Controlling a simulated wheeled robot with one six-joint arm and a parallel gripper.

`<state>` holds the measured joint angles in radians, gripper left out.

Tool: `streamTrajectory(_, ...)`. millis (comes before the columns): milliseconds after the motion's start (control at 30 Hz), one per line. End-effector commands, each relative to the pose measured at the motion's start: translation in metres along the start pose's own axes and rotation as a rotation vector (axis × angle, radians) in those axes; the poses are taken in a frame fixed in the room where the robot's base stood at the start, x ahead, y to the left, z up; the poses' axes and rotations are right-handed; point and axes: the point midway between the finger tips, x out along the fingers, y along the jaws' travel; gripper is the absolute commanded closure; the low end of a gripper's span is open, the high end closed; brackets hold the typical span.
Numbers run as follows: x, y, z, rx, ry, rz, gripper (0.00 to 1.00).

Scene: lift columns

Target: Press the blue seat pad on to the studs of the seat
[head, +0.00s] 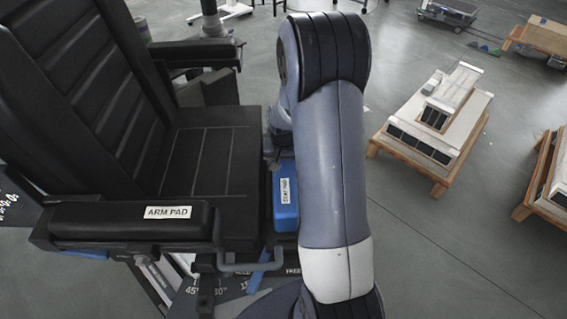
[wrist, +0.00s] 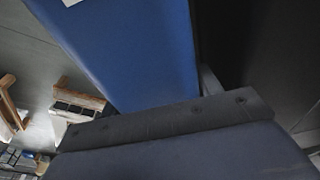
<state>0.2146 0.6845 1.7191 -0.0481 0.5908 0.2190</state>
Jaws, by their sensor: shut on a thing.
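The blue seat pad (head: 286,205) with a white label shows at the front edge of the black seat (head: 212,160), just left of my arm. My arm hides part of it. In the wrist view the blue pad (wrist: 145,50) fills the upper middle, against my gripper (wrist: 185,122), seen as a dark riveted edge and grey-blue body. My gripper is shut on the pad. In the head view my arm hides the jaws. The studs are not visible, and I cannot tell whether the pad touches the seat.
A black armrest labelled ARM PAD (head: 130,220) runs along the near side of the seat; another armrest (head: 193,50) is on the far side. Wooden pallets with pale stacked units (head: 435,115) stand on the floor to the right. Grey floor between is clear.

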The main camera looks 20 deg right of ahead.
Motion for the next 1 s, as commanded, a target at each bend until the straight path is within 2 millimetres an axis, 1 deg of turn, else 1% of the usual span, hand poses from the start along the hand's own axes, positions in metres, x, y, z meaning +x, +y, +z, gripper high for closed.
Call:
streamTrajectory(267,-0.0003,-0.0001,-0.0007,0.000,0.002,0.000,0.81)
streamTrajectory(633,0.0084,-0.0001,0.0007,0.000,0.002,0.000,0.81)
streamTrajectory(1000,0.0080,-0.0001,0.0006,0.000,0.002,0.000,0.81)
